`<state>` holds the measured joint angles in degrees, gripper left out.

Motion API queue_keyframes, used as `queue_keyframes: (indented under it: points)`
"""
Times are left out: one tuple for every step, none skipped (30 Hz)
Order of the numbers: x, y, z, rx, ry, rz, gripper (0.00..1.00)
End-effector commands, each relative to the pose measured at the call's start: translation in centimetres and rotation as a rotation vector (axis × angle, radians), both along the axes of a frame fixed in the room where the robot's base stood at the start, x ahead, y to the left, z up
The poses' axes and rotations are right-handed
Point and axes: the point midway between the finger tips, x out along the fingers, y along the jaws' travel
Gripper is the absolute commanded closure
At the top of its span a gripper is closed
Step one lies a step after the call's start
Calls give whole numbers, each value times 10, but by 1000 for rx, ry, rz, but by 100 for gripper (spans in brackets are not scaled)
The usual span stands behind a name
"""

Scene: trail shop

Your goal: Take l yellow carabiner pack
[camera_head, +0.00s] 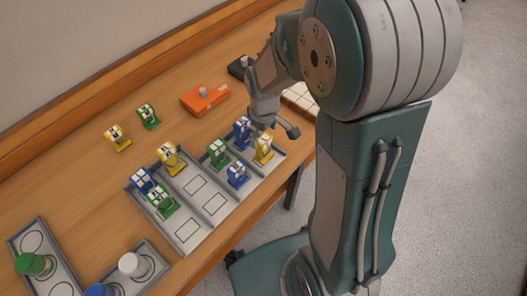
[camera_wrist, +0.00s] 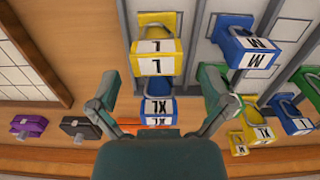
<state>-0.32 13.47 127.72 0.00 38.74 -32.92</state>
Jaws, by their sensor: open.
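The yellow carabiner pack labelled L (camera_wrist: 157,62) stands in a compartment of the grey tray. In the wrist view it lies between and just beyond my fingertips. In the head view it is the yellow pack (camera_head: 264,150) at the tray's right end, just below my gripper (camera_head: 276,127). My gripper (camera_wrist: 160,82) is open, with one finger on each side in the wrist view, and holds nothing. A blue pack labelled XL (camera_wrist: 156,109) stands behind the yellow one. A blue pack labelled M (camera_wrist: 246,50) is to its right.
A green pack (camera_head: 218,152) is partly hidden by my right finger in the wrist view. Other yellow packs (camera_head: 170,157) (camera_head: 117,138) stand farther left. An orange box (camera_head: 205,99) lies behind the tray. Bottles (camera_head: 135,265) stand at lower left. Some marked tray compartments are empty.

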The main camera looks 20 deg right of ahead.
Motion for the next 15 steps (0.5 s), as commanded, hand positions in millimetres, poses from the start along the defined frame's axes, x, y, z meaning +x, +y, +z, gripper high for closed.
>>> queue_keyframes:
  points:
    - [0,0,-6,0,5,0,0]
    - [1,0,-11,0,5,0,0]
    - [2,0,-17,0,6,-1,0]
    - [3,0,-22,1,6,-1,0]
    - [4,-1,-26,0,6,-1,0]
    - [5,-1,-32,1,6,-1,0]
    - [5,-1,-37,0,5,-1,0]
    - [5,-1,-40,0,5,-1,0]
    - [5,-1,-44,-1,4,-1,0]
    - [5,-1,-46,0,4,-1,0]
    - [5,-1,-48,1,3,-1,0]
    - [5,-1,-49,0,2,-1,0]
    - [5,-1,-49,0,1,-1,0]
    - [5,0,-49,0,1,-1,0]
    - [5,-1,-49,-1,1,-1,0]
